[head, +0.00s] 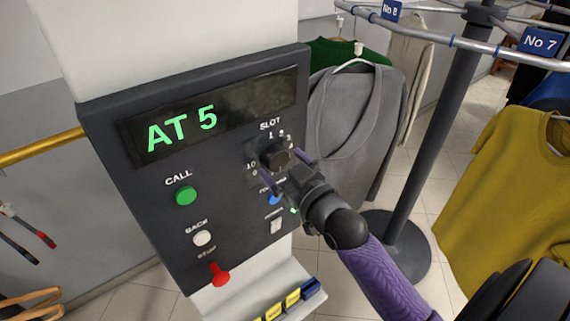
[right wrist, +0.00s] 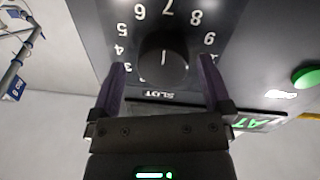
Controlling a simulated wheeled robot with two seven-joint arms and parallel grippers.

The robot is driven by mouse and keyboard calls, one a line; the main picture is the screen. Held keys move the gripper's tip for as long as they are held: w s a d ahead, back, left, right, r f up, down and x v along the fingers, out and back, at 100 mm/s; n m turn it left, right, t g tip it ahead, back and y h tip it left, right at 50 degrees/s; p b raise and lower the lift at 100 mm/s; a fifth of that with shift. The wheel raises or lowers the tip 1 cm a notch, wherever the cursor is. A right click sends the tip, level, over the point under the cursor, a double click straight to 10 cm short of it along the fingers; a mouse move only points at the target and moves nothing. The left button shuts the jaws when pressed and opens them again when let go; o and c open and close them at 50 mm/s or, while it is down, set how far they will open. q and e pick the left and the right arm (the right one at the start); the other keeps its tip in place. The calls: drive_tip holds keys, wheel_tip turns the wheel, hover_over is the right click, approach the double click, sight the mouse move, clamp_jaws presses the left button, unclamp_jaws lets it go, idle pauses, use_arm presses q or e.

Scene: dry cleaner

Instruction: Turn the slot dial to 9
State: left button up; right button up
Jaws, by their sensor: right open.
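The slot dial (head: 274,154) is a dark round knob on the upper right of the black control panel (head: 150,215), under the word SLOT and ringed by white numbers. My right gripper (head: 287,168) is open in front of it, one purple finger to each side. In the right wrist view the dial (right wrist: 163,68) lies between the open fingers, with a gap on each side; a short light mark shows on its face. I cannot tell for sure which number the mark points to. The green display (head: 181,130) reads AT 5. My left gripper is not in view.
The panel also has a green CALL button (head: 186,195), a white BACK button (head: 202,238), a red STOP knob (head: 218,274) and a white switch (head: 276,226) below the dial. Clothes hang from a rail at right, beside a dark post (head: 437,130).

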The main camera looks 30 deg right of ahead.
drive_tip(key=shift+w+a, duration=0.1)
drive_tip(key=shift+a, duration=0.1)
drive_tip(key=c, duration=1.2)
drive_tip(key=shift+r+m+p, duration=0.25)
drive_tip(key=shift+m+p, duration=1.05)
drive_tip(key=shift+p, duration=0.1)
drive_tip(key=m+p, duration=0.2)
drive_tip(key=shift+m, duration=0.3)
drive_tip(key=m+p, duration=0.1)
drive_tip(key=m, duration=0.2)
drive_tip(key=shift+g+p, duration=0.3)
drive_tip(key=shift+p, duration=0.05)
drive_tip(key=shift+m+y+p, duration=0.3)
drive_tip(key=shift+m+p, duration=0.1)
drive_tip(key=shift+m, duration=1.2)
